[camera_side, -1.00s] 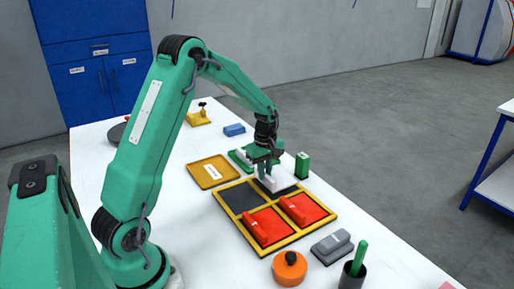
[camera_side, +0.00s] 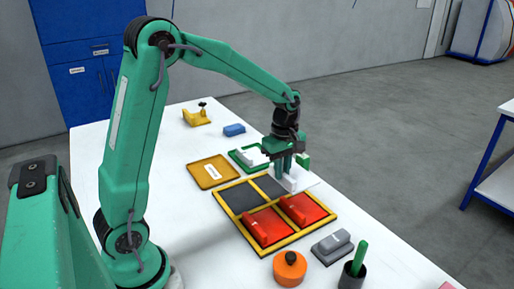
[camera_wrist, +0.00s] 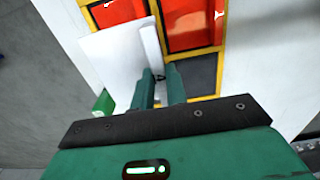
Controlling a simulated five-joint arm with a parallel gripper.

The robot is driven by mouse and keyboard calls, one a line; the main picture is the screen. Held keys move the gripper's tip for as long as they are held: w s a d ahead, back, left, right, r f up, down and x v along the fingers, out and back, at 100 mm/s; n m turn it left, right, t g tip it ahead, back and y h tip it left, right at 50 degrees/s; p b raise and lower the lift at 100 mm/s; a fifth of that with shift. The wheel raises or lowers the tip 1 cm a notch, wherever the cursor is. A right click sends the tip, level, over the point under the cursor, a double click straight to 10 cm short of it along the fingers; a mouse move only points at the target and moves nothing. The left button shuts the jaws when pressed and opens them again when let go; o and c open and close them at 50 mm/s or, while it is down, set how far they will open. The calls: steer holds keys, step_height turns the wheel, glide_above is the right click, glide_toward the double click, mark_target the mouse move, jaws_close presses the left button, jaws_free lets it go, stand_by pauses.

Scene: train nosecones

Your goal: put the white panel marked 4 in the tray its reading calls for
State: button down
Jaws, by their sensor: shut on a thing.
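My gripper (camera_side: 286,170) is shut on a white panel (camera_side: 294,184) by its upright grip rib and holds it over the far right edge of the yellow-framed rack (camera_side: 240,213). In the wrist view my fingers (camera_wrist: 160,82) close at the end of the rib, and the flat white plate (camera_wrist: 112,62) spreads to the left. No number can be read on the panel. An ochre tray (camera_side: 205,183) with a small label lies left of the rack. A green tray (camera_side: 236,161) behind the rack holds a whitish piece (camera_side: 252,154). A small green block (camera_side: 304,161) stands just behind the held panel.
The rack has two red panels (camera_side: 266,226) in its near compartments and bare dark floors (camera_side: 236,195) in the far ones. A grey ribbed piece (camera_side: 332,246), an orange round container (camera_side: 290,267) and a dark cup with a green stick (camera_side: 352,275) stand nearer. A blue block (camera_side: 234,130) lies behind.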

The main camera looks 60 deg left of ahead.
steer(key=shift+a, duration=0.1)
stand_by(0.6)
steer(key=s+a, duration=0.4)
steer(key=a, duration=0.5)
steer(key=s+a, duration=0.4)
steer(key=a, duration=0.6)
steer(key=shift+s+a, duration=0.25)
steer(key=shift+a, duration=0.05)
steer(key=shift+f, duration=0.15)
steer(key=s+a+f, duration=0.1)
steer(key=a+f, duration=0.1)
steer(key=a, duration=0.1)
steer(key=s+a+f, duration=0.1)
steer(key=a+f, duration=0.1)
steer(key=a, duration=0.2)
steer(key=s+a+f, duration=0.2)
steer(key=a+f, duration=0.1)
steer(key=a, duration=0.1)
steer(key=shift+f, duration=2)
steer(key=shift+d, duration=0.1)
